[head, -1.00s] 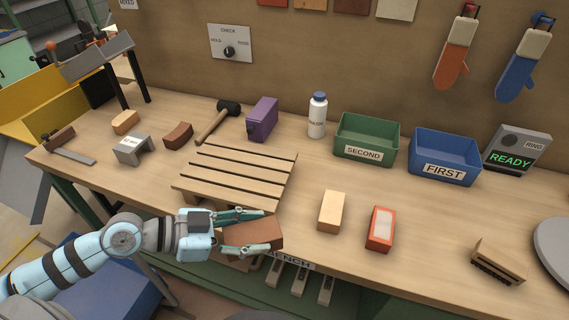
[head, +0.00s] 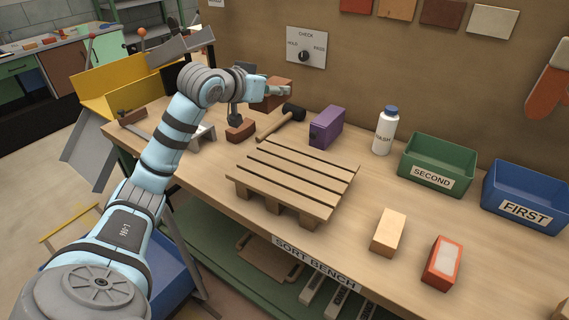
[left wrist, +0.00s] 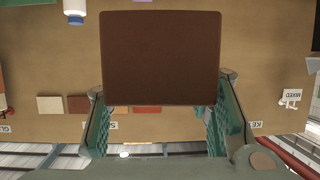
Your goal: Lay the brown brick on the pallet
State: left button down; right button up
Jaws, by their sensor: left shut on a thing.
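The brown brick (head: 271,102) is held in the air by my left gripper (head: 280,91), above the back left of the bench near the board. In the left wrist view the brick (left wrist: 160,58) shows a broad dark brown face between the two green fingers, which are shut on it. The wooden slatted pallet (head: 296,178) lies on the bench, lower and nearer in the head view, to the right of the gripper. Its slats are bare. My right gripper is not in view.
A purple block (head: 326,127) and a bottle (head: 385,130) stand behind the pallet. A tan brick (head: 388,232) and a red-edged brick (head: 442,263) lie right of it, before green (head: 437,180) and blue (head: 520,212) bins.

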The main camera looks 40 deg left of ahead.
pick_arm(q)
notch_tip(320, 180, down, 18)
jog(key=b, duration=0.4)
jog(key=shift+f, duration=0.1)
jog(key=c, duration=0.8)
grip_release()
